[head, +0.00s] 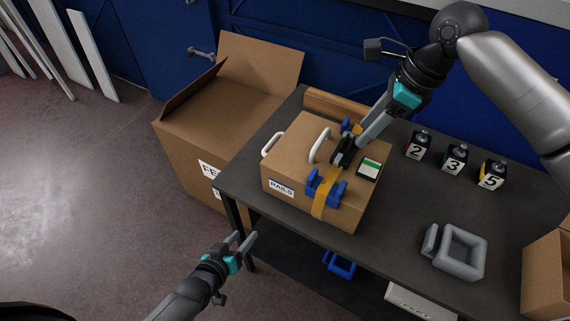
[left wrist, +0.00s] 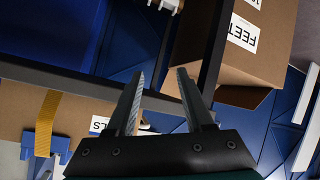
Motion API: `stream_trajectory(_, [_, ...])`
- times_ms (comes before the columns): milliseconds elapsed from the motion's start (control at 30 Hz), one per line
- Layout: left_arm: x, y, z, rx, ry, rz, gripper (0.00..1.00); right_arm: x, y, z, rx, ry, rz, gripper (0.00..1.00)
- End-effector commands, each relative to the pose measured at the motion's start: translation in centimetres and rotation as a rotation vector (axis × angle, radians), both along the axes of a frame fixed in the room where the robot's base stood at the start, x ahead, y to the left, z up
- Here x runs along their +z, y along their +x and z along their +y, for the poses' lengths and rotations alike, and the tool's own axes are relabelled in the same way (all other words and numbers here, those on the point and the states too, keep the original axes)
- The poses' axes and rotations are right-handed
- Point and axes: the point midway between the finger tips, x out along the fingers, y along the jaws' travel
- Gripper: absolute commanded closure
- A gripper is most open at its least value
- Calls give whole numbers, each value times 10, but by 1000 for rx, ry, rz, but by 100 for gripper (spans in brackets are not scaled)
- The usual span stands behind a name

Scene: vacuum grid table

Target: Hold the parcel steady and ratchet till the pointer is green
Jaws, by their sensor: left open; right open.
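The parcel (head: 285,165) is a cardboard box labelled RAILS on the dark table, with white handles (head: 319,145) and a yellow strap (head: 320,205) over it. Blue brackets (head: 328,187) sit at the strap's edges. A dark ratchet (head: 343,150) is on top, partly hidden by my right gripper (head: 352,143), which is open over it; contact is unclear. A small white and green gauge (head: 369,169) lies beside the strap; its pointer is too small to read. My left gripper (head: 243,240) is open and empty off the table's front edge. The parcel also shows in the left wrist view (left wrist: 85,110).
An open carton (head: 190,125) stands left of the table; its FEET label shows in the left wrist view (left wrist: 242,32). Numbered blocks (head: 455,159), a grey square holder (head: 460,252) and another carton (head: 548,270) are at the right. The table between the parcel and holder is clear.

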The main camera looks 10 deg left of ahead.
Motion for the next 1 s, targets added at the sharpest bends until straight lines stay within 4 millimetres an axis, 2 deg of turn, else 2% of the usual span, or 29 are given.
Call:
stream_trajectory(33, [24, 14, -6, -3, -33, -53, 48, 0, 0, 0, 0, 0, 0, 50])
stream_trajectory(200, [84, 44, -34, -61, -80, -135, 48, 0, 0, 0, 0, 0, 0, 50])
stream_trajectory(400, [145, 60, -69, -170, -38, -158, 48, 0, 0, 0, 0, 0, 0, 50])
stream_trajectory(600, [203, 63, -91, -246, 28, -183, 48, 0, 0, 0, 0, 0, 0, 50])
stream_trajectory(800, [242, 59, -100, -280, 82, -198, 48, 0, 0, 0, 0, 0, 0, 50])
stream_trajectory(1000, [256, 58, -102, -288, 103, -203, 48, 0, 0, 0, 0, 0, 0, 50])
